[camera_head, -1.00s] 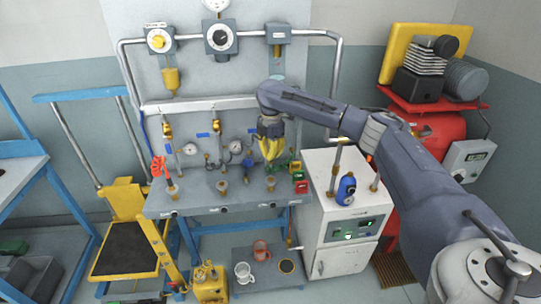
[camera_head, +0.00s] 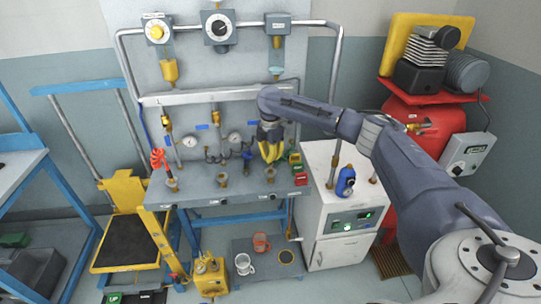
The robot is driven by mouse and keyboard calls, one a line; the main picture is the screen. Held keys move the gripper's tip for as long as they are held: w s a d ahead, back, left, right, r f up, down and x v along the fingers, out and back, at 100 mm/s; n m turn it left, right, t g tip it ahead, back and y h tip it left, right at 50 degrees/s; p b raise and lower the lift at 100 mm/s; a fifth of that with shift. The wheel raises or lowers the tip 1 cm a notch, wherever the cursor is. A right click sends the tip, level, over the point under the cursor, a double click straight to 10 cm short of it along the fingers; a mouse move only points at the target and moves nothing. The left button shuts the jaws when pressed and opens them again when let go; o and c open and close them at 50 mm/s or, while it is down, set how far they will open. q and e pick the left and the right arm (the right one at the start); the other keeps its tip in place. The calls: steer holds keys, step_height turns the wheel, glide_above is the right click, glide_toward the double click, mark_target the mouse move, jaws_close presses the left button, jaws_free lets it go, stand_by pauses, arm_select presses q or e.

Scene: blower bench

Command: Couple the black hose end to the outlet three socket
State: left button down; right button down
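My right gripper (camera_head: 270,159), with yellow fingers, points down over the back right part of the grey bench (camera_head: 205,192). Whether its fingers are open or shut on something is too small to tell. Dark hoses or fittings (camera_head: 216,157) run along the back of the bench, left of the gripper. I cannot tell which of them is the black hose end. Brass sockets stand along the bench: left (camera_head: 172,183), middle (camera_head: 222,180) and right (camera_head: 270,174). The right one is just below the gripper. I cannot read which is outlet three. My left gripper is not in view.
A red valve handle (camera_head: 157,158) stands at the bench's left. Green and red blocks (camera_head: 299,179) sit at its right end. A white cabinet (camera_head: 340,210) with a blue bottle (camera_head: 345,182) stands to the right. Mugs (camera_head: 244,264) are on a low shelf.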

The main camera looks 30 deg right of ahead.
steer(key=shift+f, duration=1.75)
stand_by(2.0)
steer(key=shift+r, duration=0.3)
stand_by(0.9)
steer(key=shift+n, duration=1.6)
steer(key=shift+m, duration=0.5)
